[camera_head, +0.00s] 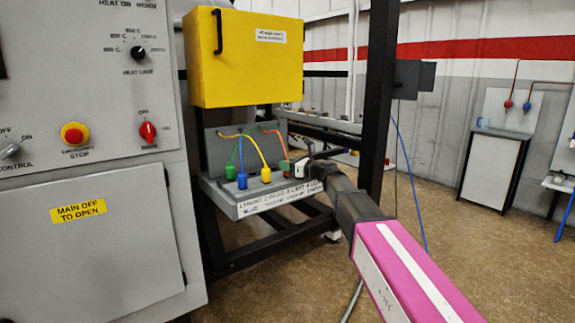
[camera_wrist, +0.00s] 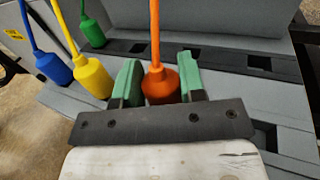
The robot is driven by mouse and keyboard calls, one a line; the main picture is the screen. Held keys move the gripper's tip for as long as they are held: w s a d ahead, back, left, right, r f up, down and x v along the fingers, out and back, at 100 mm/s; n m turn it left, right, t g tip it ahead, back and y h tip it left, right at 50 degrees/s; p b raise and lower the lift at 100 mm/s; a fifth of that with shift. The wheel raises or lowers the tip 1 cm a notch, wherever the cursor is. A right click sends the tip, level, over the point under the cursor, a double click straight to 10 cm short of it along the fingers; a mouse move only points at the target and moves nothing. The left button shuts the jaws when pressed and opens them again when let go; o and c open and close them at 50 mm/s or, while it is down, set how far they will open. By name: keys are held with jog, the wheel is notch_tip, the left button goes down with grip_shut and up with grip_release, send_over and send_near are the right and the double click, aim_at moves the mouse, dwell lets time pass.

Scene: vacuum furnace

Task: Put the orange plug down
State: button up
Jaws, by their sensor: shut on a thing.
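The orange plug (camera_wrist: 160,84) with its orange cable sits between the two green fingers of my gripper (camera_wrist: 158,82) in the wrist view. The gripper is shut on it. In the head view the orange plug (camera_head: 286,166) shows small at the right end of the grey panel (camera_head: 268,201), partly hidden by my gripper (camera_head: 297,166). The plug is at or just above the panel surface; I cannot tell whether it touches. Its lower end is hidden behind the gripper's dark plate in the wrist view.
Green (camera_wrist: 93,32), yellow (camera_wrist: 91,78) and blue (camera_wrist: 56,68) plugs stand left of my gripper on the panel. Dark square openings (camera_wrist: 259,62) lie on the panel to the right. A yellow box (camera_head: 245,58) hangs above, and a black post (camera_head: 376,100) stands right of the panel.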

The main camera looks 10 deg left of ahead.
jog(key=shift+f, duration=0.15)
jog(key=o, duration=0.9)
